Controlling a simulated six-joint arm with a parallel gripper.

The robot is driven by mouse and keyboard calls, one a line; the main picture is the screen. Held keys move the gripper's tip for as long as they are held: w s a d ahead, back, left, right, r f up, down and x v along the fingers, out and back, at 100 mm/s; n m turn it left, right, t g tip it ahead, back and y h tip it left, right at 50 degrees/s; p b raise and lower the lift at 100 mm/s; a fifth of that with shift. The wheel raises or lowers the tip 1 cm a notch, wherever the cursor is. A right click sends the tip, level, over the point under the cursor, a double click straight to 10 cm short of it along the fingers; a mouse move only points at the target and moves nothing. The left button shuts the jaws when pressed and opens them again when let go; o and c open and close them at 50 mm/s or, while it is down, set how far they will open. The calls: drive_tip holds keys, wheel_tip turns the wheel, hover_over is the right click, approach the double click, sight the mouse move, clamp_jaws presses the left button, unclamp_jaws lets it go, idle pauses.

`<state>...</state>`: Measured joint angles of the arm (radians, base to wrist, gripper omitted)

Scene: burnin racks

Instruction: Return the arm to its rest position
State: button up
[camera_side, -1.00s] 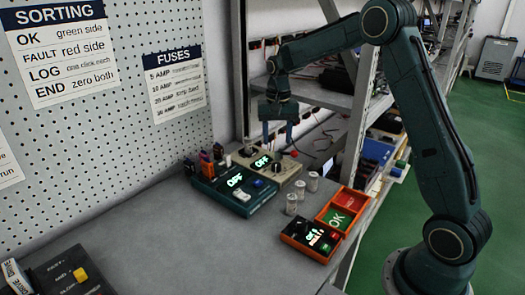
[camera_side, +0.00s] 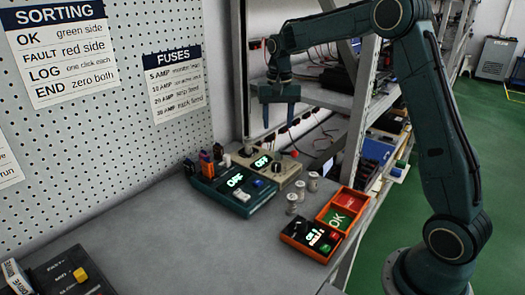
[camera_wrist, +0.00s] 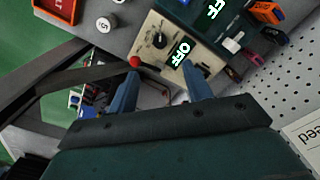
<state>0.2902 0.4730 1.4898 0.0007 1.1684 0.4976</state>
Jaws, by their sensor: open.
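My gripper (camera_side: 279,101) is open and empty, raised above the back of the bench in the side view. In the wrist view its two blue-grey fingers (camera_wrist: 160,92) are spread apart, with nothing between them held. Below it stand a beige device (camera_side: 268,166) with a dial and a display reading OFF, and a teal device (camera_side: 232,191) also reading OFF. The beige device also shows in the wrist view (camera_wrist: 172,28). My gripper is clear of both.
Several small cylinders (camera_side: 292,203) stand near an orange tray (camera_side: 347,211) with red and green sides. An orange-framed counter box (camera_side: 312,239) sits in front. A dark device (camera_side: 69,272) is at lower left. Shelving (camera_side: 365,75) stands behind; a pegboard (camera_side: 120,135) is at left.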

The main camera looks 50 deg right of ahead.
drive_tip(key=s+a+r+n+t, duration=0.1)
drive_tip(key=s+a+r+n, duration=0.1)
drive_tip(key=s+a+r, duration=0.4)
drive_tip(key=s+a+n+t, duration=0.2)
drive_tip(key=s+a+n, duration=0.1)
drive_tip(key=s, duration=0.8)
drive_tip(key=s+a+n+t, duration=0.2)
drive_tip(key=s+a+n, duration=0.2)
drive_tip(key=s, duration=0.8)
drive_tip(key=shift+s+a+r, duration=0.2)
drive_tip(key=shift+s+a, duration=0.1)
drive_tip(key=shift+a, duration=0.3)
drive_tip(key=shift+c, duration=0.4)
